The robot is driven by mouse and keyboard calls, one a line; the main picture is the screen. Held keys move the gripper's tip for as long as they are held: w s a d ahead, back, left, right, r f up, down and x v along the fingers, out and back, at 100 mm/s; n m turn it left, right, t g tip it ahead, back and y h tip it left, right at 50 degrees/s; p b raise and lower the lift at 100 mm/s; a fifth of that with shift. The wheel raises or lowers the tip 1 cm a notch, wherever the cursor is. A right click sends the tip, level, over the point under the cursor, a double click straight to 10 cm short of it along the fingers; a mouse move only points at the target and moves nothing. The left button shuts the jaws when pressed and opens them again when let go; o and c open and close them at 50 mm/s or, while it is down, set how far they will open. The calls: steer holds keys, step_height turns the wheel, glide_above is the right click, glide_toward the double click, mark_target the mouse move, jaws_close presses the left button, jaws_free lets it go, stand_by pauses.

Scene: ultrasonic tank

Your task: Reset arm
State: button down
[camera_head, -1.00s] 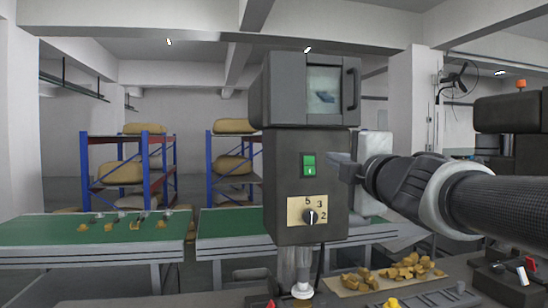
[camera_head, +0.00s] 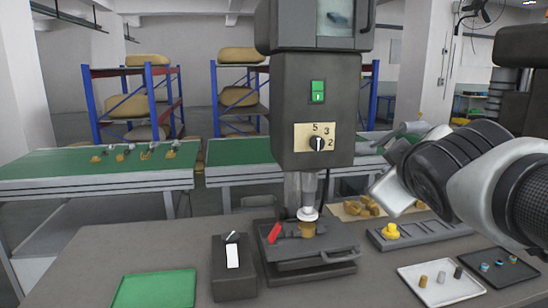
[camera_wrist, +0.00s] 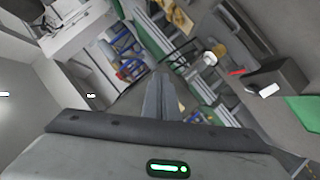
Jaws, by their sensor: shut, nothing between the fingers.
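My arm reaches in from the right in the head view, at about the height of the machine's dial. My gripper is at its end, beside the right side of the dark machine (camera_head: 290,140), and is partly hidden behind my own wrist. In the wrist view my gripper (camera_wrist: 161,78) shows its two fingers together with nothing between them. The machine has a green switch (camera_head: 318,92) and a dial (camera_head: 317,144) whose pointer is turned upward.
Below the machine are a dark fixture (camera_head: 310,254) and a control box (camera_head: 232,270). Green conveyors (camera_head: 95,172) and shelves (camera_head: 127,73) stand behind.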

steer(key=s+a+f+m+g+y, duration=0.1)
steer(key=s+a+f+m+g, duration=0.25)
steer(key=s+f, duration=0.5)
steer(key=s+a+f+m+g+y, duration=0.1)
steer(key=s+a+f+m+g, duration=0.25)
steer(key=s+f, duration=0.45)
step_height(320, 180, up, 13)
steer(key=p, duration=1.4)
steer(key=shift+g+y, duration=0.4)
steer(key=c, duration=2.5)
jaws_free()
steer(key=shift+w+a, duration=0.1)
